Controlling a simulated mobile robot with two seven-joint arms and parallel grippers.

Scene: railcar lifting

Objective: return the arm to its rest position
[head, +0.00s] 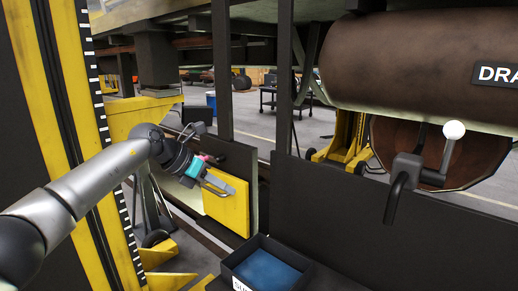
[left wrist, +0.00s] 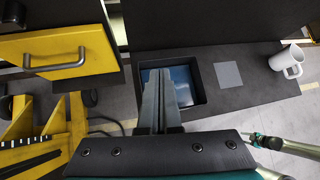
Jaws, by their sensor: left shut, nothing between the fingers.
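My left arm comes in from the left in the head view. Its gripper (head: 224,188) is in front of the yellow panel (head: 232,217), partly overlapping it in the picture. In the left wrist view its two dark fingers (left wrist: 159,78) lie together with nothing between them. There the yellow panel (left wrist: 62,57) with a grey bar handle (left wrist: 55,61) is left of the fingers, apart from them.
A dark tray with a blue inside (head: 233,271) is below the gripper. A white mug (left wrist: 287,61) and a grey square (left wrist: 228,75) lie on the dark ledge. A white-knobbed lever (head: 453,131) is at right, below a brown tank (head: 415,65). A yellow-black column (head: 65,100) stands close to my arm.

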